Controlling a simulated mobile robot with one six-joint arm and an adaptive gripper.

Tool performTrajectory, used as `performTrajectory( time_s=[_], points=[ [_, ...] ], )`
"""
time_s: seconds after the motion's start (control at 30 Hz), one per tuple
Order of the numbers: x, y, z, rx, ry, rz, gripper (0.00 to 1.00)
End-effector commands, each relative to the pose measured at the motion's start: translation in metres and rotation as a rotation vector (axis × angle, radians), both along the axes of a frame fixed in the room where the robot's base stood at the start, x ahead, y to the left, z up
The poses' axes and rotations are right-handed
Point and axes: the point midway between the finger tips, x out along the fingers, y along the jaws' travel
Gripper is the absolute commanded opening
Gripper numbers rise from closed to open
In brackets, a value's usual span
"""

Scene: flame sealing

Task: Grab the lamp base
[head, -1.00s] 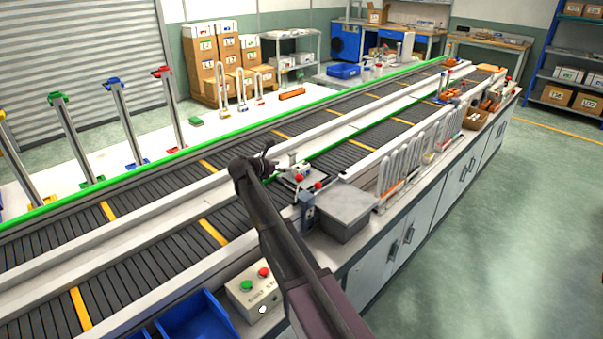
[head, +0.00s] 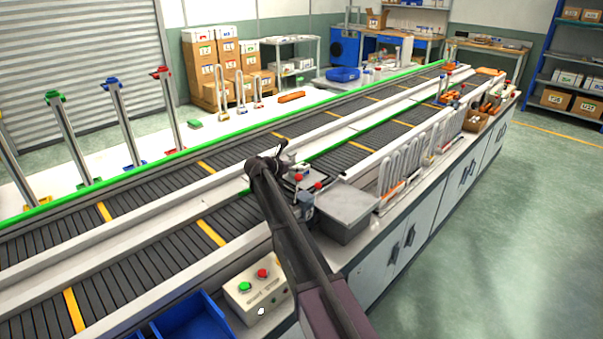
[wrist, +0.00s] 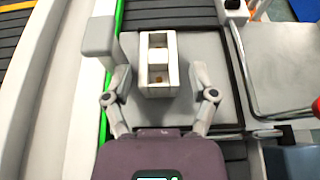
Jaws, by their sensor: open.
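A white rectangular block with open pockets, which looks like the lamp base (wrist: 144,83), sits on a grey plate (wrist: 198,75) in the wrist view. My gripper (wrist: 167,25) is open, with one finger on each side of the block and visible gaps on both sides. In the head view my gripper (head: 281,152) is over the station at the near side of the conveyor. The lamp base is mostly hidden there by my arm and gripper.
Red-knobbed fixtures (head: 318,185) and a grey box (head: 347,211) stand just right of my gripper. A rack of white bent tubes (head: 403,170) is further right. A button box (head: 256,294) and a blue bin (head: 190,320) lie nearer. The conveyor (head: 165,234) is clear.

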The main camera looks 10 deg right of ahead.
Motion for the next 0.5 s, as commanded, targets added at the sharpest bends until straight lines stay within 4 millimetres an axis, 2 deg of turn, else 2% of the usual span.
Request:
performTrajectory(
  time_s=[0.3, 0.5],
  points=[
    [0.019, -0.019, -0.019, 0.000, 0.000, -0.001, 0.74],
    [0.028, -0.032, -0.023, 0.000, 0.000, 0.000, 0.74]
  ],
)
